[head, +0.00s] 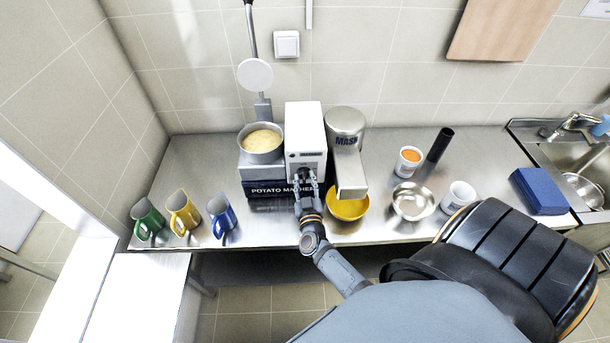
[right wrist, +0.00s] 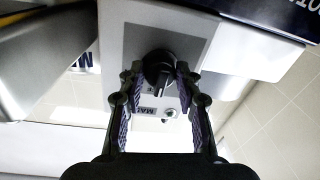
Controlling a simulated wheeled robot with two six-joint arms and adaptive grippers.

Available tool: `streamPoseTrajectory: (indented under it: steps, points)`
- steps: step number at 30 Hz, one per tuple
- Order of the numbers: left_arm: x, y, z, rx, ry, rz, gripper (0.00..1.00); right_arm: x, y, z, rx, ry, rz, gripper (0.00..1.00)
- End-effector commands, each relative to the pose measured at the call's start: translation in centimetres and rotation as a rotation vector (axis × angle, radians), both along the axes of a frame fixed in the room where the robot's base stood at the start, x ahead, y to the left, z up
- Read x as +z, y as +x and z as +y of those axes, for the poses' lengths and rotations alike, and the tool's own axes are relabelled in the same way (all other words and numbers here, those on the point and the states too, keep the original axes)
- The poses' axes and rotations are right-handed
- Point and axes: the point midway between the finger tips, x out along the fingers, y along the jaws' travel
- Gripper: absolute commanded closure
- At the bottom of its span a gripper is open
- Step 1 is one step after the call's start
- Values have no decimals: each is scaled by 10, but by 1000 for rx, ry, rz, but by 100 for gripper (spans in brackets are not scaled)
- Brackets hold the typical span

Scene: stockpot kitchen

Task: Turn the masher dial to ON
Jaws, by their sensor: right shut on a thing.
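The potato masher is a white box (head: 304,125) on the steel counter, with a dark "POTATO MASHER" label strip (head: 265,189) at its base. Its black round dial (right wrist: 158,70) is on the white face in the right wrist view, with a light pointer mark. My right gripper (head: 306,183) is at the front of the box, and its two fingers (right wrist: 156,88) are shut on the dial from both sides. A small label (right wrist: 148,110) and a metal knob (right wrist: 169,113) sit beside the dial. The ON mark cannot be made out. My left gripper is not in view.
A pot of mash (head: 262,152) stands left of the box. A silver head (head: 347,130) overhangs a yellow bowl (head: 347,208) on the right. A steel bowl (head: 413,203) is further right.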

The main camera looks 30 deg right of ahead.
Motion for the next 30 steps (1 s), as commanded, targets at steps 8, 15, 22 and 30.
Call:
streamPoseTrajectory:
  steps: [8, 15, 22, 30]
  points:
    - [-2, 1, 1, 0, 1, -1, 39, 0, 0, 0, -1, 86, -53, 98]
    - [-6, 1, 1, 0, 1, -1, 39, -1, 1, 1, -1, 254, -158, 98]
    - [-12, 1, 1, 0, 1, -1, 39, -2, 1, 1, -1, 443, -273, 98]
    - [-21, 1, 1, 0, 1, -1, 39, -2, 2, 2, 0, 661, -406, 98]
